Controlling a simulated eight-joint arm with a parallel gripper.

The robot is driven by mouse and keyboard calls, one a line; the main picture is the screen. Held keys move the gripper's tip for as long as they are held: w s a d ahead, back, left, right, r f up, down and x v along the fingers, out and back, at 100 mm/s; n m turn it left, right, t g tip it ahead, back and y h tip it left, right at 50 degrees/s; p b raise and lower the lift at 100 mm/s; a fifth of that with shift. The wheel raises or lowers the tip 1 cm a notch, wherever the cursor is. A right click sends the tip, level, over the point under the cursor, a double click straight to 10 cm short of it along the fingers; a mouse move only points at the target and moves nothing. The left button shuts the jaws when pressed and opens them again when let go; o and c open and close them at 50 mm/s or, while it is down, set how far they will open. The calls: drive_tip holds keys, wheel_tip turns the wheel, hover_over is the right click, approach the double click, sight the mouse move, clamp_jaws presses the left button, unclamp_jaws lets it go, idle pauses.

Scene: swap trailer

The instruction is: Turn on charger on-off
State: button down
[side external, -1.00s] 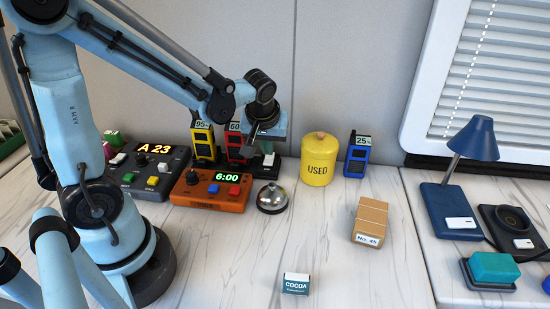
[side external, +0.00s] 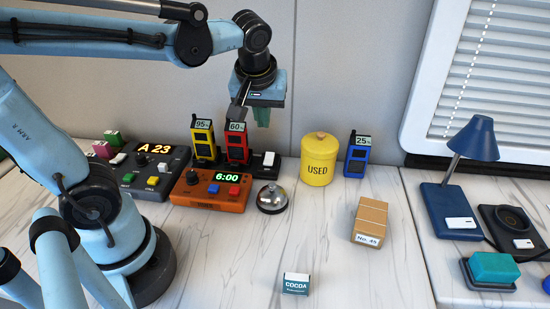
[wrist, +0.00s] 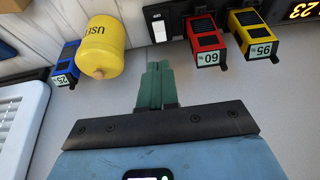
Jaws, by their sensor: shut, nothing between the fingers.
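A black charger base at the back holds a yellow unit marked 95% (side external: 204,138) and a red unit marked 60% (side external: 237,142). A white rocker switch (side external: 268,159) sits on black housing at its right end. The switch also shows in the wrist view (wrist: 157,28), beyond my fingertips and slightly right of them. Which way the rocker is tipped is too small to tell. My gripper (side external: 262,122) is raised above the switch, apart from it, pointing down. Its green fingers (wrist: 155,73) are shut together and empty.
An orange timer (side external: 210,197) reading 6:00, a silver bell (side external: 272,199) and a yellow USED canister (side external: 318,160) stand close by. A blue unit marked 25% (side external: 357,157) stands right of the canister. A cardboard box (side external: 370,219) is farther forward. The front middle counter is mostly clear.

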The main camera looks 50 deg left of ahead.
sight(270, 153)
idle(0.4)
drive_tip(key=n, duration=0.6)
drive_tip(key=w+a+n, duration=0.1)
drive_tip(key=n, duration=1.1)
drive_tip(key=shift+w+a+r, duration=0.3)
drive_tip(key=shift+w+a, duration=0.05)
drive_tip(key=shift+f, duration=0.15)
drive_tip(key=x, duration=1.3)
drive_tip(key=shift+f, duration=0.45)
